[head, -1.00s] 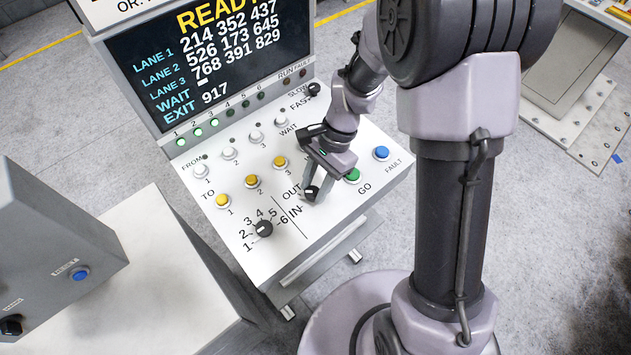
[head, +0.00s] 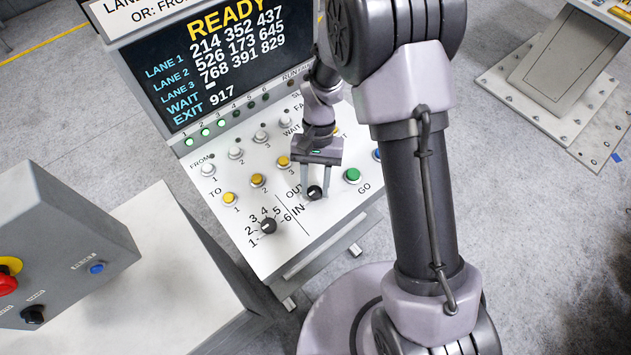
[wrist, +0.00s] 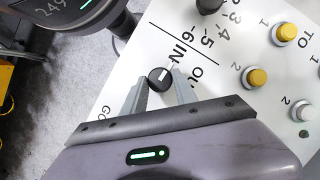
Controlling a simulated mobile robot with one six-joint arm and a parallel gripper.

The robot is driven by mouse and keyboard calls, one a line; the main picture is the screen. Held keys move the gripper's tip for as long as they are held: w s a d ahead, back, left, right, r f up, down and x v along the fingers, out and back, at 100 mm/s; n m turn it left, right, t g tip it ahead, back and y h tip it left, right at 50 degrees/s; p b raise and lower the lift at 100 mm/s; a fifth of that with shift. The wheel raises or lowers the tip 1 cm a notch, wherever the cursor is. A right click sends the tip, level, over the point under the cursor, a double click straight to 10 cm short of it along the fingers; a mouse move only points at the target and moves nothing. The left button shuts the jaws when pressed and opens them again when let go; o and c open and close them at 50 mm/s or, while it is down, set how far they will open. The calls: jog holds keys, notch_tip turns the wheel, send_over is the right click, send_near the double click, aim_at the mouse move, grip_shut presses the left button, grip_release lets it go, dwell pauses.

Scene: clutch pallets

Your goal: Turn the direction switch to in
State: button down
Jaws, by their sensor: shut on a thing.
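The direction switch (head: 315,192) is a small black knob on the sloped white panel, beside the words OUT and IN. My gripper (head: 315,187) comes down from above, its two fingers on either side of the knob. In the wrist view, the knob (wrist: 158,81) sits between the fingertips of my gripper (wrist: 159,88), which is shut on it. A pale mark on the knob points to the upper right in that view, towards the IN and OUT lettering. I cannot tell exactly which word it lines up with.
A numbered black selector (head: 268,226) is left of the switch. Yellow buttons (head: 257,180), white buttons (head: 236,153) and a green button (head: 352,175) surround it. A screen (head: 215,65) reading READY stands behind. A grey box (head: 65,245) with a red button is at left.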

dwell(0.4)
jog(key=c, duration=1)
grip_release()
jog(key=p+v, duration=0.3)
jog(key=v, duration=1.4)
jog(key=shift+r+p, duration=0.2)
jog(key=shift+p, duration=0.15)
jog(key=shift+w+a, duration=0.1)
